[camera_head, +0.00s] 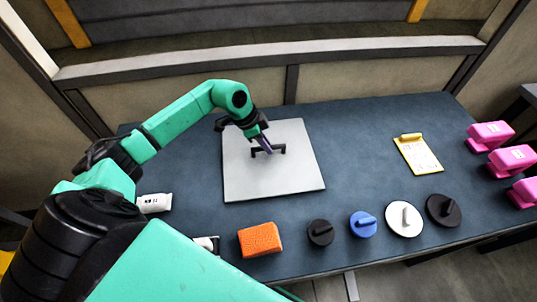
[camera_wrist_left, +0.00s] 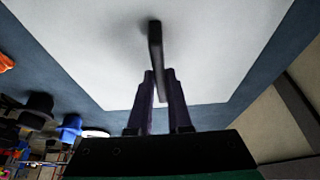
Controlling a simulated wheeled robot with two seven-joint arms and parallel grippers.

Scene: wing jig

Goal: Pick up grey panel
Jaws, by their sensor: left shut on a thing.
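The grey panel (camera_head: 249,182) is a flat light-grey square with a dark bar handle (camera_head: 274,151) standing on its face. It lies on or just above the dark blue table; I cannot tell which. My left gripper (camera_head: 265,146) reaches down over the panel's upper middle and is shut on the handle. In the left wrist view, the two purple fingers (camera_wrist_left: 157,88) close around the dark handle (camera_wrist_left: 155,45), with the pale panel (camera_wrist_left: 225,45) behind it. My right gripper is not in view.
Along the table's (camera_head: 365,135) front edge are an orange block (camera_head: 260,240) and round knobbed discs, black (camera_head: 320,232), blue (camera_head: 362,225), white (camera_head: 404,220) and black (camera_head: 443,211). A yellow clipboard (camera_head: 418,155) and pink objects (camera_head: 490,135) are on the right. A white packet (camera_head: 155,203) is left.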

